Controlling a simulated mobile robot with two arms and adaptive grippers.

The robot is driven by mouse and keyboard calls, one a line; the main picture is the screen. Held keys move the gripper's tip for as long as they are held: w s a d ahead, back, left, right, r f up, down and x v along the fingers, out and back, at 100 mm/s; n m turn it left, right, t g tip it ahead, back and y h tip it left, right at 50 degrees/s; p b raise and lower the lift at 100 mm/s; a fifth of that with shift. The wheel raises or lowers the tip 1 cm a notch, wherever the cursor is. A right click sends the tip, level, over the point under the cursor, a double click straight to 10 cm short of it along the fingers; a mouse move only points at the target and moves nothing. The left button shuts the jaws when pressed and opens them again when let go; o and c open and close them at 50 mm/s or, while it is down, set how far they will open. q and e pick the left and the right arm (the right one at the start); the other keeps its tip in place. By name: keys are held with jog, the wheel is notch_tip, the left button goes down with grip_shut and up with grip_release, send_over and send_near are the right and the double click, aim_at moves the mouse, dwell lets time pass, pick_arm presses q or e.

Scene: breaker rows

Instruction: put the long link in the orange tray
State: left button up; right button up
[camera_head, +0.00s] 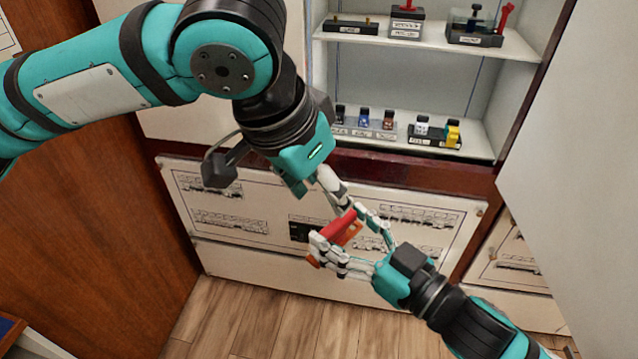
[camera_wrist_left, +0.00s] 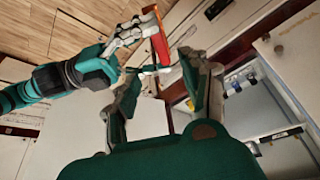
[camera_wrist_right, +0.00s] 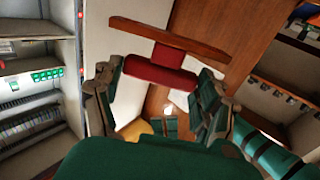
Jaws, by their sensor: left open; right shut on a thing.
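My right gripper (camera_head: 336,238) is shut on a red piece (camera_head: 341,227) with an orange bar across its end. In the right wrist view the dark red piece (camera_wrist_right: 158,73) lies between the fingers, and the brown-orange bar (camera_wrist_right: 170,36) sits beyond it. My left gripper (camera_head: 338,197) is open and empty, just above the right one. In the left wrist view the held red piece (camera_wrist_left: 160,47) shows beyond the open left fingers (camera_wrist_left: 163,78). I cannot tell whether this piece is the long link. I cannot make out a separate orange tray.
An open cabinet holds an upper shelf (camera_head: 430,37) with black blocks and red parts. Its lower shelf (camera_head: 478,140) carries several small coloured pieces in labelled holders. White labelled panels (camera_head: 245,205) lie behind the grippers. A wooden door (camera_head: 100,220) stands at left, with wood floor (camera_head: 260,320) below.

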aim_at(338, 224)
pick_arm(q)
jog(key=x, duration=1.2)
jog(key=shift+s+a, duration=0.1)
jog(key=shift+a, duration=0.05)
jog(key=shift+s, duration=0.1)
grip_shut()
pick_arm(e)
jog(key=o, duration=1.4)
jog(key=shift+c, duration=0.2)
